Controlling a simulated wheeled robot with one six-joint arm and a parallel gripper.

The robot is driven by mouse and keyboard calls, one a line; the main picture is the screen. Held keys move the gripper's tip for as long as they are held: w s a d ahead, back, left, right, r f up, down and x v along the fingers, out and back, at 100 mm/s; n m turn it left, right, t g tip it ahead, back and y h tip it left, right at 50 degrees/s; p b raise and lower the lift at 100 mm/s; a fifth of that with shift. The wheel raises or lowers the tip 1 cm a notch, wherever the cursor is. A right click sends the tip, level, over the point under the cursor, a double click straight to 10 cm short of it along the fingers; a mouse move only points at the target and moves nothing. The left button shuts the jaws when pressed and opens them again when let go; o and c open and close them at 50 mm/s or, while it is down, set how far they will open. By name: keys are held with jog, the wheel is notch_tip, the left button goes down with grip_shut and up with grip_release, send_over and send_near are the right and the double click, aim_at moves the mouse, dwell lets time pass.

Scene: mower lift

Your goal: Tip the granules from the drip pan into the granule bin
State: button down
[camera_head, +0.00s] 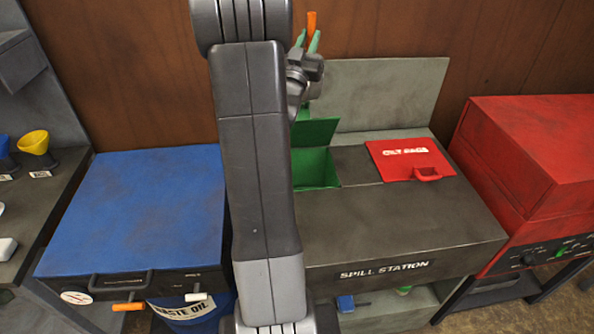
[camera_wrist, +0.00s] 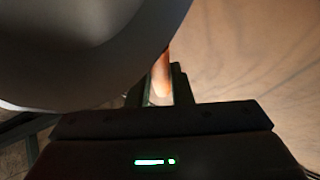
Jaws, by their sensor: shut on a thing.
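My gripper (camera_head: 308,42) is raised in the head view, near the back wall and above the open green bin. Its green fingers are shut on an orange handle (camera_head: 311,22). The wrist view shows the orange handle (camera_wrist: 162,76) between the fingers, beside a large smooth grey curved surface (camera_wrist: 75,50), which looks like the drip pan. The pan is not seen in the head view; my arm covers the middle there. The granule bin looks to be the green bin (camera_head: 312,170) in the spill station, with its green lid (camera_head: 316,131) up. No granules show in either view.
The grey spill station (camera_head: 400,225) has a shut red OILY RAGS lid (camera_head: 410,160) right of the green bin. A blue-topped unit (camera_head: 150,205) stands left, with a WASTE OIL drum (camera_head: 185,310) below. A red cabinet (camera_head: 525,155) stands right. A wooden wall closes the back.

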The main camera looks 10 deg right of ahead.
jog(key=shift+s+a+f+n+t+y+b, duration=0.1)
jog(key=shift+a+n+t+y+b, duration=0.7)
jog(key=shift+a+n+b, duration=0.7)
jog(key=shift+s+a+f+n+t+y+b, duration=0.1)
jog(key=shift+a+n+t+y+b, duration=0.9)
jog(key=shift+b, duration=1)
jog(key=shift+s+a+f+n+t+y+b, duration=0.1)
jog(key=shift+a+f+n+t+y+b, duration=0.15)
jog(key=shift+a+n+y+b, duration=0.85)
jog(key=shift+s+a+f+n+t+y+b, duration=0.1)
jog(key=shift+a+f+n+t+y+b, duration=0.15)
jog(key=shift+n+y+b, duration=0.9)
jog(key=shift+a+f+n+t+y+b, duration=0.25)
jog(key=shift+a+n+y+b, duration=0.45)
jog(key=shift+n+b, duration=0.9)
jog(key=shift+s+a+f+n+y+b, duration=0.1)
jog(key=shift+a+f+n+y+b, duration=0.5)
jog(key=shift+n+y+b, duration=0.8)
jog(key=shift+s+a+f+n+y+b, duration=0.1)
jog(key=shift+a+f+n+y+b, duration=0.25)
jog(key=shift+a+n+y+b, duration=0.75)
jog(key=shift+a+f+n+y+b, duration=0.45)
jog(key=shift+n+y+b, duration=0.95)
jog(key=shift+b, duration=0.4)
jog(key=shift+a+f+n+g+y+b, duration=0.4)
jog(key=shift+f+n+y+b, duration=0.1)
jog(key=shift+n+y+b, duration=0.5)
jog(key=shift+a+f+n+g+y+b, duration=0.45)
jog(key=shift+n+y+b, duration=0.3)
jog(key=shift+n+b, duration=0.25)
